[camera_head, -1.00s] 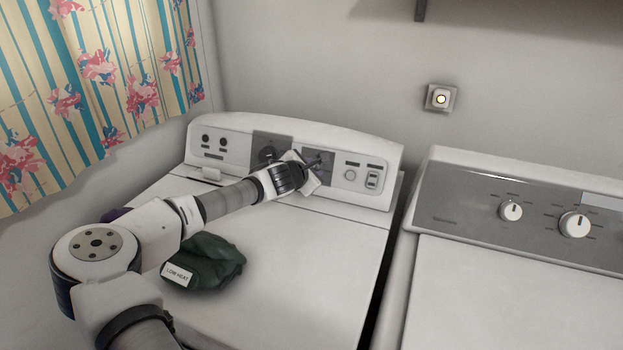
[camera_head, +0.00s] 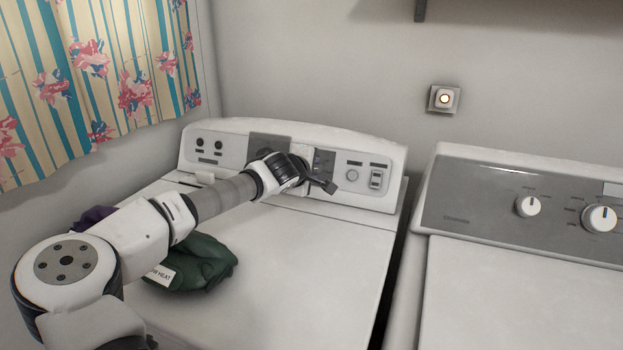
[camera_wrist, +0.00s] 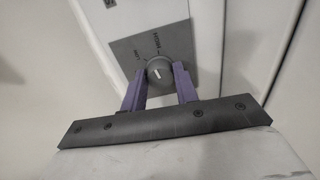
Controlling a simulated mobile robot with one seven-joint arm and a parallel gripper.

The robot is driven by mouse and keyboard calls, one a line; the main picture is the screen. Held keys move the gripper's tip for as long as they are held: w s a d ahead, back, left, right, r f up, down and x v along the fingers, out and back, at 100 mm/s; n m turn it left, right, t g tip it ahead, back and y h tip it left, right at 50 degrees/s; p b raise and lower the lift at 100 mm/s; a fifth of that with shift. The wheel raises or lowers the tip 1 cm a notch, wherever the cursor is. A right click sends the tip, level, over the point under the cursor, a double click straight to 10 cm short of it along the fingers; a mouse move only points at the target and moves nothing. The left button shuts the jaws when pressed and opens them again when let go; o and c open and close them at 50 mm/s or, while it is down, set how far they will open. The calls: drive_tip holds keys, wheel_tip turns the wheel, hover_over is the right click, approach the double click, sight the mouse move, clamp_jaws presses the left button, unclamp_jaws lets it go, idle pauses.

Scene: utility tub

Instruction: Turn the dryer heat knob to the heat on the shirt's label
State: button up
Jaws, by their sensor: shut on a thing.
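The dark green shirt (camera_head: 207,265) lies crumpled on the dryer top (camera_head: 290,270). Its white label (camera_head: 161,276) is partly behind my arm, with "HEAT" showing; the earlier head view reads "LOW HEAT". In the wrist view, a round grey knob (camera_wrist: 159,66) with a white pointer mark sits on a grey plate (camera_wrist: 186,45). In the head view, my gripper (camera_head: 318,177) is at the dryer's control panel and hides the knob.
A purple cloth (camera_head: 95,216) lies partly behind my arm. A washer with white knobs (camera_head: 600,218) stands at the right, across a narrow gap. Curtain at left.

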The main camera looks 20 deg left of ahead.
drive_tip(key=shift+f+m+b, duration=0.15)
drive_tip(key=shift+m+b, duration=0.85)
drive_tip(key=shift+m, duration=0.9)
drive_tip(key=o, duration=1)
drive_tip(key=shift+c, duration=0.2)
